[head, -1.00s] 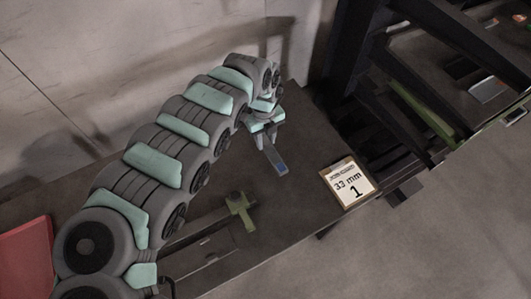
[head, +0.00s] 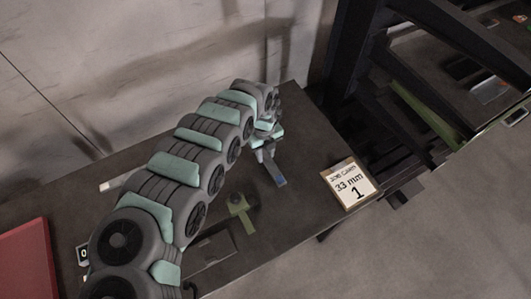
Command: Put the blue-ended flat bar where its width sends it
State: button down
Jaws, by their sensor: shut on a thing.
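The flat bar (head: 278,178), grey with a blue end, is held in my gripper (head: 264,154) in the head view. The gripper is shut on it, and the bar points down toward the lower right over the dark bench top. I cannot tell how far its tip is above the bench. A job card (head: 349,183) at the bench's right end reads "33 mm" and "1". A green tool with a dark knob (head: 240,209) lies on the bench below and left of the gripper.
A dark frame with a conveyor (head: 440,105) stands at the right, with small flat items (head: 490,89) on it. A red panel (head: 28,262) is at the lower left. A small display reading 0 (head: 83,254) is beside my arm. The bench's back middle is clear.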

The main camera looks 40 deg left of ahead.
aim_at(265, 154)
jog(key=c, duration=1.1)
grip_release()
jog(key=shift+f, duration=0.1)
jog(key=shift+o, duration=0.2)
notch_tip(265, 154, up, 12)
jog(key=p, duration=0.1)
jog(key=shift+w+a, duration=0.15)
jog(key=shift+a, duration=0.2)
jog(key=shift+w, duration=0.1)
